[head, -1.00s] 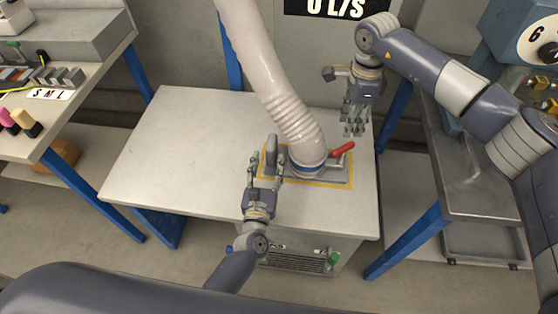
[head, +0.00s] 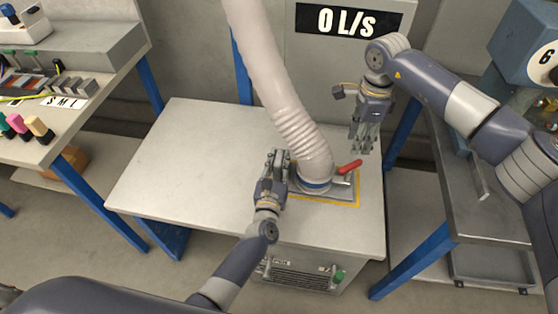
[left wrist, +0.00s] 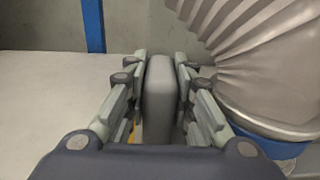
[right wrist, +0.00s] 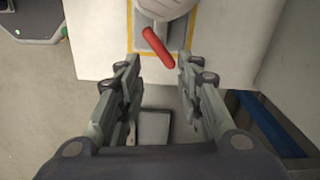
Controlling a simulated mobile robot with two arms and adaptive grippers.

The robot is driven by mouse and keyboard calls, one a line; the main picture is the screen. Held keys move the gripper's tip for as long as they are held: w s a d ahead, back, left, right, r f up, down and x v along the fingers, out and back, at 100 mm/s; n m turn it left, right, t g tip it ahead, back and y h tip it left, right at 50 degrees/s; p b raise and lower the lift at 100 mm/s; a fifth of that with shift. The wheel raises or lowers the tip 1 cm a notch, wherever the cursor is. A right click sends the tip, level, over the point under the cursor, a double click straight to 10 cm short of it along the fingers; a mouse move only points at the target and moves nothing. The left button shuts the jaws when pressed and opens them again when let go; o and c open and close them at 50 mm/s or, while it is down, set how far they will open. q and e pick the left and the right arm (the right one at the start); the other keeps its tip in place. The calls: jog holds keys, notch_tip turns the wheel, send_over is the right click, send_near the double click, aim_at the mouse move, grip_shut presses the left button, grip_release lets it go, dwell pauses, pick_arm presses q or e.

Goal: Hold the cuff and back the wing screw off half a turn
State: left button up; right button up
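A ribbed pale hose (head: 290,110) comes down to a blue-ringed collar (head: 316,186) on a plate with a yellow outline on the table. A red lever (head: 349,167) sticks out from the collar's right side; it also shows in the right wrist view (right wrist: 158,48). A grey upright grip (left wrist: 160,95) stands left of the hose. My left gripper (head: 277,155) has its fingers on both sides of this grip, seemingly touching it. My right gripper (head: 362,148) is open and empty, pointing down above and beyond the lever. I cannot make out a separate wing screw.
The white table (head: 185,175) is clear to the left. A bench with coloured blocks (head: 38,128) stands left, a metal bench (head: 478,190) right. A unit with a green knob (head: 339,276) is below the table.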

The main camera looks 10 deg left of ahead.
aim_at(352, 165)
jog(key=o, duration=1.3)
jog(key=s+d+r+m+t+y, duration=0.1)
jog(key=s+d+m+t+y, duration=0.25)
jog(key=m, duration=0.75)
jog(key=shift+m+h, duration=0.3)
jog(key=shift+h, duration=0.05)
jog(key=x, duration=1.1)
jog(key=shift+s+a+f, duration=0.15)
jog(key=shift+a+f, duration=0.05)
jog(key=shift+a, duration=0.05)
jog(key=shift+c, duration=0.4)
jog(key=c, duration=1)
